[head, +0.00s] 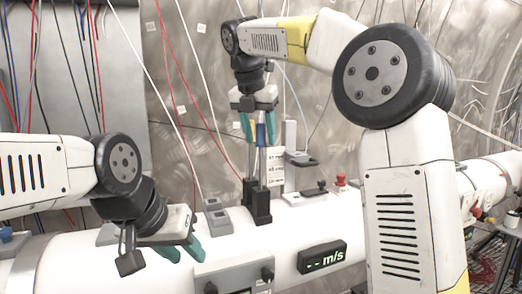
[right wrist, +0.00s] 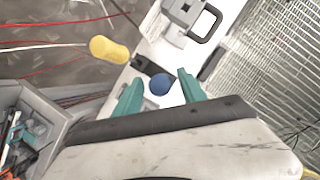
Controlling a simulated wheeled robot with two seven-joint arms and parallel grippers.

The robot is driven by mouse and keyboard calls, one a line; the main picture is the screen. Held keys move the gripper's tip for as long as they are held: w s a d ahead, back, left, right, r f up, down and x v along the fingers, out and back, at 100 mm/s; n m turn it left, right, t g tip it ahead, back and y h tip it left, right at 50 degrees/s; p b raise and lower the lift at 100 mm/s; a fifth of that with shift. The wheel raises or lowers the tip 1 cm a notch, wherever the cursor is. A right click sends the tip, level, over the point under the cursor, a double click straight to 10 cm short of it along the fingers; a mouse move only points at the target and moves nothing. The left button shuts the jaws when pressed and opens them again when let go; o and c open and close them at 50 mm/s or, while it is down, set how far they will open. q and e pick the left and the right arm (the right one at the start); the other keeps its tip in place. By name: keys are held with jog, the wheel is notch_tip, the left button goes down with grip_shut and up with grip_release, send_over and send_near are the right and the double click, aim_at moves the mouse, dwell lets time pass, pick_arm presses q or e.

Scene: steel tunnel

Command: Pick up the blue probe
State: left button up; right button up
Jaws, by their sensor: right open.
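The blue probe shows its round blue top (right wrist: 160,84) in the right wrist view, between the two teal fingertips of my right gripper (right wrist: 157,86), with gaps on both sides. In the head view, the blue probe (head: 261,136) stands upright in a black holder, its blue top partly between the fingers. My right gripper (head: 259,134) points down over it, open. My left gripper (head: 187,255) is low at the left, over the white pipe, open and empty.
The black holders (head: 257,205) sit on the white pipe (head: 290,240). A grey stand (head: 298,157) is just right of the probes. An m/s display (head: 322,257) is in front.

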aim_at(262, 144)
jog(key=x, duration=0.3)
jog(key=shift+d+f, duration=0.1)
jog(key=shift+f, duration=0.05)
jog(key=shift+c, duration=0.2)
grip_shut()
